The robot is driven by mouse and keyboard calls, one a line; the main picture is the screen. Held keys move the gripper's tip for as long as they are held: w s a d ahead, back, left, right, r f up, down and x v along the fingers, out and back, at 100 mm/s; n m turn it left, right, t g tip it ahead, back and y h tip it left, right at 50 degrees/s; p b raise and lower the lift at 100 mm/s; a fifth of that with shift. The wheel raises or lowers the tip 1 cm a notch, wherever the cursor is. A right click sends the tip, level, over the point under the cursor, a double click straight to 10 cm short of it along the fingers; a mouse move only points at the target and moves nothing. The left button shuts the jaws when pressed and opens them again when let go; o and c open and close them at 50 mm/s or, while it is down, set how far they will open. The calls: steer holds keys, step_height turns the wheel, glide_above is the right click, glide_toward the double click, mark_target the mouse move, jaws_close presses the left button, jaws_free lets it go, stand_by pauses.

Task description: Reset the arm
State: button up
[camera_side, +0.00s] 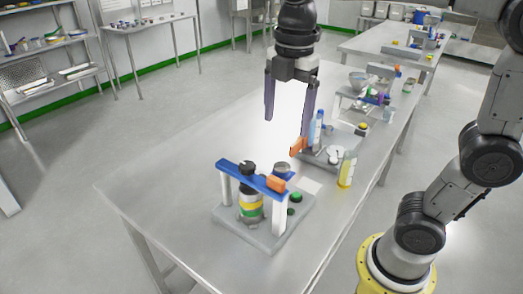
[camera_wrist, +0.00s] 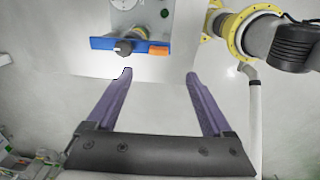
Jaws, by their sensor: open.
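My gripper (camera_side: 288,97) hangs above the steel table (camera_side: 160,180) in the side view, its two long purple fingers pointing down and apart. It is open with nothing between the fingers. In the wrist view my gripper (camera_wrist: 160,76) also shows spread fingers and an empty gap. A device with a blue crossbar (camera_side: 236,175) on white posts stands on the table below and in front of it. The blue crossbar (camera_wrist: 100,43) lies just beyond the fingertips in the wrist picture, with no contact visible.
A jar with a yellow band (camera_side: 250,207) sits under the crossbar. A yellow bottle (camera_side: 347,170), a blue-white bottle (camera_side: 315,130) and a grey scale-like device (camera_side: 325,158) stand to the right. The table's left part is clear. More benches stand behind.

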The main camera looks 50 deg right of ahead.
steer(key=s+d+f+m+t, duration=0.2)
steer(key=s+f+m, duration=0.2)
steer(key=m, duration=0.5)
steer(key=s+d+f+m+t, duration=0.2)
steer(key=s+f+m+t, duration=0.1)
steer(key=s+m, duration=0.4)
steer(key=shift+s+f+m, duration=0.4)
steer(key=shift+f+m, duration=0.05)
steer(key=shift+m, duration=0.55)
steer(key=shift+c, duration=0.4)
